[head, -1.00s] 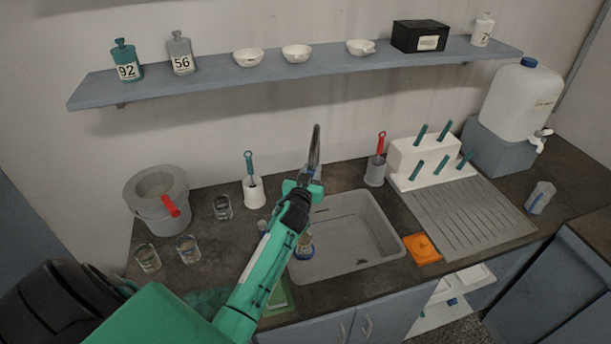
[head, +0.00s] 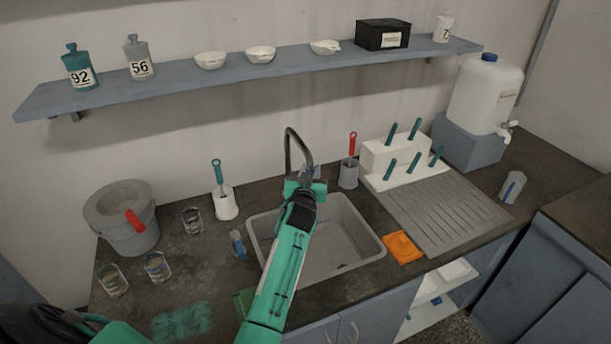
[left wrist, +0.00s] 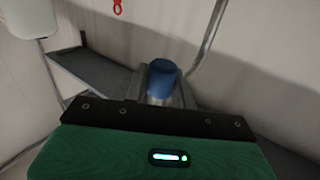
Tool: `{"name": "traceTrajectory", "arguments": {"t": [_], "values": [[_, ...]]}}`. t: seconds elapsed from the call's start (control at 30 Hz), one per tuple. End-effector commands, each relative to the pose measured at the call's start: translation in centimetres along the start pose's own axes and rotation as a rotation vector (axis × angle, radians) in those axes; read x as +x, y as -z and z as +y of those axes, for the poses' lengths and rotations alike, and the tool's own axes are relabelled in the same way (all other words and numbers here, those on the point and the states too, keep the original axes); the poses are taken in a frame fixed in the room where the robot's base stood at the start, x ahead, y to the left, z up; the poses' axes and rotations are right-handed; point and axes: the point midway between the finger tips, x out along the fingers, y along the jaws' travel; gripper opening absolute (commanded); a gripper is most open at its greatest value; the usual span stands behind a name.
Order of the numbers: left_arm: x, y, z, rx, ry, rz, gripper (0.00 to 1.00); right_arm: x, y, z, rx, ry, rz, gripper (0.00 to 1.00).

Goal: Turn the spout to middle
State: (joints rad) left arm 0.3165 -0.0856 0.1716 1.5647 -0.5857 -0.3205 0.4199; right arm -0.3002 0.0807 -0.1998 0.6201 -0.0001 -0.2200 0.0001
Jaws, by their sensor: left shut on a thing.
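The grey metal spout (head: 289,150) rises in a hook behind the sink (head: 350,215). Its free end comes down at my left gripper (head: 306,187), near the middle of the basin's width. My left gripper is shut on the spout's end; its fingers partly hide it in the head view. In the left wrist view a blue cap-like end (left wrist: 163,80) sits between the grey fingers, and the metal tube (left wrist: 207,45) curves up behind it. My left arm covers part of the basin. My right gripper is not in view.
A red-handled brush holder (head: 349,172) and white peg rack (head: 385,170) stand right of the spout. A white-potted brush (head: 225,203), small blue-and-grey bottle (head: 238,244), glasses and bucket (head: 122,222) stand left. An orange cloth (head: 402,247) lies right of the basin.

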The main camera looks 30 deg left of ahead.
Motion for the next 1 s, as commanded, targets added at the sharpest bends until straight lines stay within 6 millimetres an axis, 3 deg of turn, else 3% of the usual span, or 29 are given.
{"name": "traceTrajectory", "arguments": {"t": [0.37, 0.4, 0.47, 0.8, 1.0], "values": [[0.0, 0.1, 0.1, 0.0, -0.001, 0.001, 0.0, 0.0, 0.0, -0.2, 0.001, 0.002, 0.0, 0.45], [0.0, 0.1, 0.1, 0.0, -0.001, 0.001, 0.34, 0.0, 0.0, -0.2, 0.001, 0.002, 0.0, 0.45], [0.0, 0.1, 0.1, 0.0, -0.001, 0.001, 0.45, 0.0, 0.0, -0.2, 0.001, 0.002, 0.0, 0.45], [-0.2, -0.1, 0.1, 0.0, 0.0, 0.0, 0.46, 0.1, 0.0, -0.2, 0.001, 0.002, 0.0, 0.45], [-2.3, -0.3, 0.1, 0.001, 0.0, -0.001, 0.46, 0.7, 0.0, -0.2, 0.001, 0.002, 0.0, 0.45]]}}
